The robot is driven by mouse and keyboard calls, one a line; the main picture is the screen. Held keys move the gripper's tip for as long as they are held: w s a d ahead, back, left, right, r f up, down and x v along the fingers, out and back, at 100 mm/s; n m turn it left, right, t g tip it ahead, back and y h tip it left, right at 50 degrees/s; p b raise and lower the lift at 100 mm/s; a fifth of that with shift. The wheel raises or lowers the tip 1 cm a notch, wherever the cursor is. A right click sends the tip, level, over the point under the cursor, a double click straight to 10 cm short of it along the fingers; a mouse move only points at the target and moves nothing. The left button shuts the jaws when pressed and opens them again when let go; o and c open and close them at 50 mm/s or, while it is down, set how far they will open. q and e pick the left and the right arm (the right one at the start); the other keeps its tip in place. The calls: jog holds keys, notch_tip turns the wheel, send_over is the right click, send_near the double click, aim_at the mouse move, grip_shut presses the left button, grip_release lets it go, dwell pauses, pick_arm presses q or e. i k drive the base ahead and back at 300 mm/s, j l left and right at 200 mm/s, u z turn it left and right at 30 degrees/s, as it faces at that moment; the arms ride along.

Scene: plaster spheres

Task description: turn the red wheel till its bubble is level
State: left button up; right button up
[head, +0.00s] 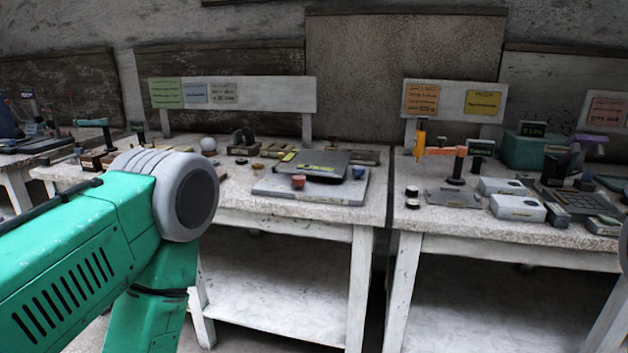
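A small red wheel (298,182) stands at the front of a grey slab (325,194) on the middle table. A small dark blue wheel (358,172) is farther right on the same slab. A dark flat plate (316,163) with a yellow-green strip lies above the slab, behind the red wheel. The bubble is too small to make out from here. My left arm comes in from the left, green with a grey joint, and its gripper is out of view. My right gripper is not in view either.
The middle table (235,200) also holds a white sphere (208,145) and several small blocks behind the slab. A right-hand table (425,223) holds an orange-armed stand (457,165), white boxes and a keypad device. A narrow gap separates the two tables. Signboards stand behind them.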

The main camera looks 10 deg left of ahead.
aim_at(298, 179)
jog(key=i+j+z, duration=0.15)
jog(key=j, duration=0.2)
jog(key=i+j+z, duration=0.2)
jog(key=j, duration=0.2)
jog(key=i+j+z, duration=0.15)
jog(key=j, duration=0.25)
jog(key=i, duration=0.05)
